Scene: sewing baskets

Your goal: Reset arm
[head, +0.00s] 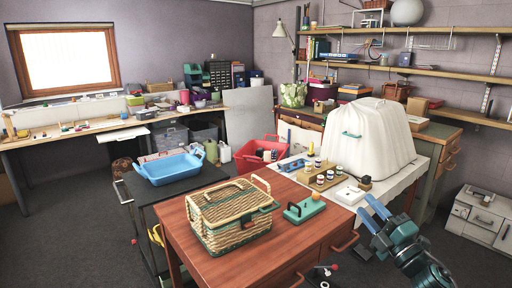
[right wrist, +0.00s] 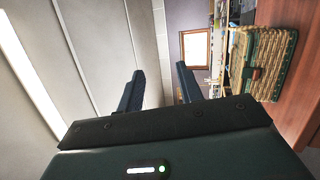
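My right gripper (head: 372,213) is at the lower right in the head view, beyond the right edge of the wooden table (head: 260,262). Its two fingers stand apart with nothing between them, also in the right wrist view (right wrist: 162,90). A wicker sewing basket (head: 232,218) with green trim and a closed lid stands on the table, left of the gripper and apart from it. The basket (right wrist: 262,62) also shows at the right of the right wrist view. My left gripper is in neither view.
A green-based box with a handle (head: 304,208) lies on the table beside the basket. Behind are a white-covered machine (head: 375,138) and a wooden rack of small jars (head: 312,180). A blue tray (head: 168,168) sits on a dark cart at left.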

